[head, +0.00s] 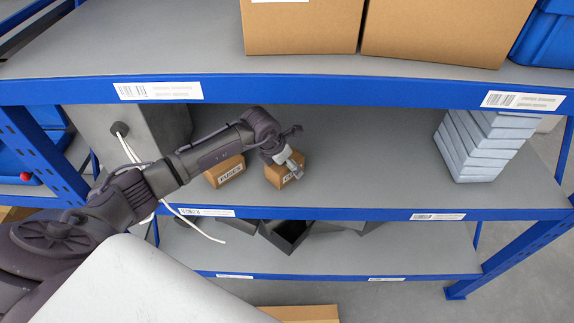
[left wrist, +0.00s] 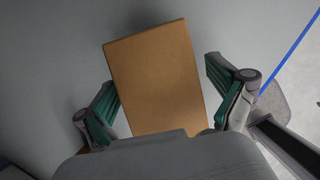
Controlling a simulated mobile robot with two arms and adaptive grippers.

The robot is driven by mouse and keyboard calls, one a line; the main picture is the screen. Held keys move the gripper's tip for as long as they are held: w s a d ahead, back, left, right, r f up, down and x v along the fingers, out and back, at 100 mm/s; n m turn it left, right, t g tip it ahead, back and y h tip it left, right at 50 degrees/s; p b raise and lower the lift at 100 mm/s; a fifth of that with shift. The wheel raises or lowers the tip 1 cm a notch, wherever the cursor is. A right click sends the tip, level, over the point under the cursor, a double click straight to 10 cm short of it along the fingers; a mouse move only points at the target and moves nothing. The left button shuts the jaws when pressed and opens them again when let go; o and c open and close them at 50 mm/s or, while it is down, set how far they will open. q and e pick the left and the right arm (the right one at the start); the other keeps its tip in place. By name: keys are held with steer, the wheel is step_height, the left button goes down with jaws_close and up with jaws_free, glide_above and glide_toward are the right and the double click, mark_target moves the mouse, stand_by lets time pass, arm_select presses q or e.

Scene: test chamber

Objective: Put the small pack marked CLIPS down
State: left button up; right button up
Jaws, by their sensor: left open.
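The small pack marked CLIPS (head: 274,179) is a brown cardboard box on the middle shelf board, its label partly covered by my left gripper (head: 289,168). The pack also shows in the left wrist view (left wrist: 157,80), slightly tilted in the picture, between the two green-padded fingers of my left gripper (left wrist: 160,95). The fingers are open on either side of the pack. My right gripper is not in view.
A similar brown pack marked FUSES (head: 228,172) stands just left of CLIPS. A stack of pale blue boxes (head: 478,145) stands at the right of this shelf. The shelf between is clear. The blue-edged upper shelf (head: 330,90) hangs above my arm. White cables (head: 185,215) hang at the left.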

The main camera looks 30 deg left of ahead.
arm_select(q)
steer(key=b+v, duration=0.1)
steer(key=v, duration=0.4)
steer(key=shift+s+a+r+b, duration=0.1)
steer(key=shift+r+b, duration=0.1)
steer(key=shift+b, duration=0.1)
steer(key=shift+s+r, duration=0.2)
steer(key=shift+r, duration=0.3)
